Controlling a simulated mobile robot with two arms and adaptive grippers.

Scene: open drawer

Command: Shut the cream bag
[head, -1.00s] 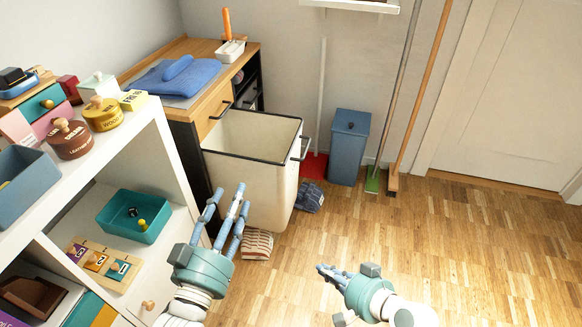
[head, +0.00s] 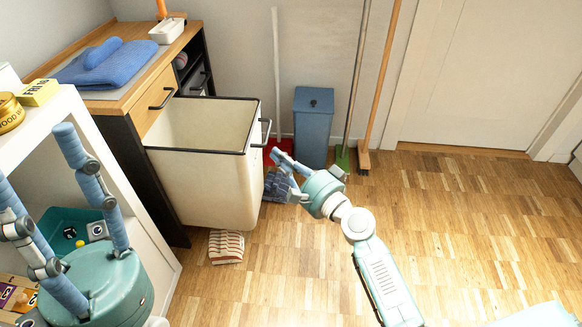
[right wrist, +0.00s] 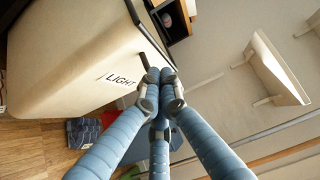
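The cream bag (head: 205,190) is a pulled-out bin with a black rim, standing out from the wooden cabinet in the head view. It fills the upper left of the right wrist view (right wrist: 75,60), where its side reads "LIGHT". A black handle (head: 267,130) sits on its right side. My right gripper (head: 277,165) is beside that side, just below the handle. In the right wrist view its fingertips (right wrist: 160,78) come together near the handle; I cannot tell whether they touch it. Nothing shows held. My left gripper (head: 60,170) is open and empty at the left, by the white shelf.
A striped cloth (head: 227,246) lies on the floor below the bag, and a dark blue cloth (head: 274,187) beside it. A blue bin (head: 313,125) and brooms stand against the wall. The white shelf (head: 150,225) is at the left. The floor at the right is clear.

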